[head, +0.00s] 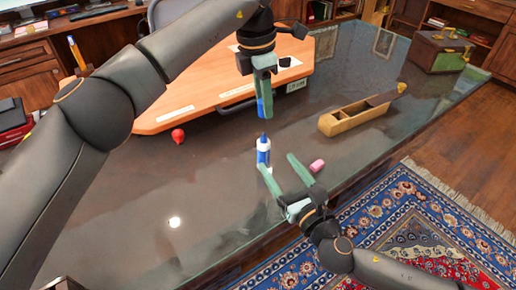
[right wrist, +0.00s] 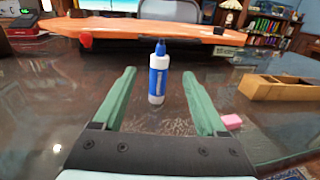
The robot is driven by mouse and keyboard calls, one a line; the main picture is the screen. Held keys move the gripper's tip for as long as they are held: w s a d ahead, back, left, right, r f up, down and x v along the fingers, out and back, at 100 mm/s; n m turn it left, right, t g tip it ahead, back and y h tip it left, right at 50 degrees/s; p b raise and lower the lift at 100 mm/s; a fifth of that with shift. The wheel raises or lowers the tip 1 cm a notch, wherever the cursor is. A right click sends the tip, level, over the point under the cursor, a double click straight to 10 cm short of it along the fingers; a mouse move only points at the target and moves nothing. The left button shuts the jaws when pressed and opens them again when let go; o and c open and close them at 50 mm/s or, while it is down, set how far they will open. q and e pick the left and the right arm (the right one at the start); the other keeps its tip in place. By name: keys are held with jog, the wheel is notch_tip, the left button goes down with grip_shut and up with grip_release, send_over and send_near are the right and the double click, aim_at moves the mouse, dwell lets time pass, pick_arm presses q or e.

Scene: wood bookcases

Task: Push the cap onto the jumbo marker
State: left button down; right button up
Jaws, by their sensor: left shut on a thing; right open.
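The jumbo marker (head: 263,157) stands upright on the dark glossy table, white with a blue band and a blue pointed tip. It also shows in the right wrist view (right wrist: 158,80), beyond and between the right fingertips. My left gripper (head: 263,115) is above the marker, pointing down, shut on the blue cap (head: 260,107), which is mostly hidden by the fingers. A gap separates cap and tip. My right gripper (head: 278,162) is open and empty, low over the table, with its fingers toward the marker; it also shows in the right wrist view (right wrist: 159,74).
A pink block (head: 317,165) lies just right of my right gripper. A wooden box (head: 350,118) stands to the right. A red object (head: 178,135) lies left, near the orange board (head: 190,85). A green-brown chest (head: 440,52) stands far right. The table's front left is clear.

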aim_at(263, 151)
dwell(0.4)
jog(key=shift+w+a+r, duration=0.1)
jog(key=shift+w+a, duration=0.05)
jog(key=shift+w, duration=0.15)
jog(key=x, duration=1.1)
jog(key=shift+w, duration=0.2)
grip_shut()
dwell(0.9)
